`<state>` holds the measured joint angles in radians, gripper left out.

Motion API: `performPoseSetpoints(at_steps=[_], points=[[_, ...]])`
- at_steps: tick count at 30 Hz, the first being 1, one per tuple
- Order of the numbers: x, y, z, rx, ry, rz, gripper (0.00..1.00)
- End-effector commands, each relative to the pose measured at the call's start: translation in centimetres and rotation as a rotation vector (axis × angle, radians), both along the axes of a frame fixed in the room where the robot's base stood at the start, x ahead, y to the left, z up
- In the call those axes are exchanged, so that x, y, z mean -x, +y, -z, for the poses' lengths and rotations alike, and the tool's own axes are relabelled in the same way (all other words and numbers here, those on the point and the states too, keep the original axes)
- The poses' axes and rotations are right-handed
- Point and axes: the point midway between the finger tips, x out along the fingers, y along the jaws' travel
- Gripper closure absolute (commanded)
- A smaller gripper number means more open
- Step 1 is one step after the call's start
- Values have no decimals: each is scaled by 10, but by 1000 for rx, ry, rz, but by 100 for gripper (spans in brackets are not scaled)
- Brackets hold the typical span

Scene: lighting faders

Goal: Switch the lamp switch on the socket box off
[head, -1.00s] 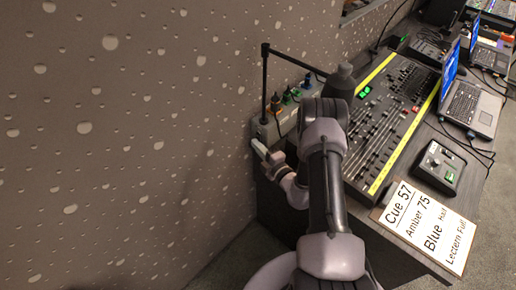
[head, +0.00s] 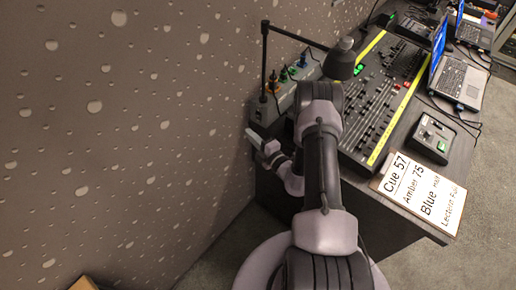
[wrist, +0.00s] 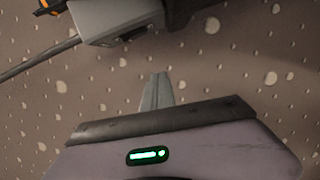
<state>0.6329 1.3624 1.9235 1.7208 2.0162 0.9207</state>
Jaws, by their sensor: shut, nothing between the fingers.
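The pale grey socket box (head: 290,97) lies along the wall side of the desk, with several coloured plugs on top. Its near end is by the foot of the black lamp (head: 264,62). My gripper (head: 257,141) is shut and empty, just off this near end of the desk, close to the wall. In the wrist view the shut fingers (wrist: 157,88) point toward the wall. A grey box end (wrist: 110,18), seemingly the socket box, shows at the top, apart from the fingertips. I cannot make out the lamp switch or its position.
The lighting desk (head: 385,95) with faders stands right of my arm. A cue card (head: 420,192) lies at the desk's front edge, near a small control box (head: 432,137) and a laptop (head: 457,80). The speckled wall (head: 120,120) is close on the left.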

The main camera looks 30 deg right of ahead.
Motion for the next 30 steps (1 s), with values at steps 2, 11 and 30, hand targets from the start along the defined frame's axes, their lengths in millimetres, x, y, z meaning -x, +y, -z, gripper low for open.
performPoseSetpoints(at_steps=[2,11,30], points=[[20,-5,-5,-4,1,7,100],[74,-9,-2,-1,0,4,100],[78,-4,-10,24,-14,-33,100]])
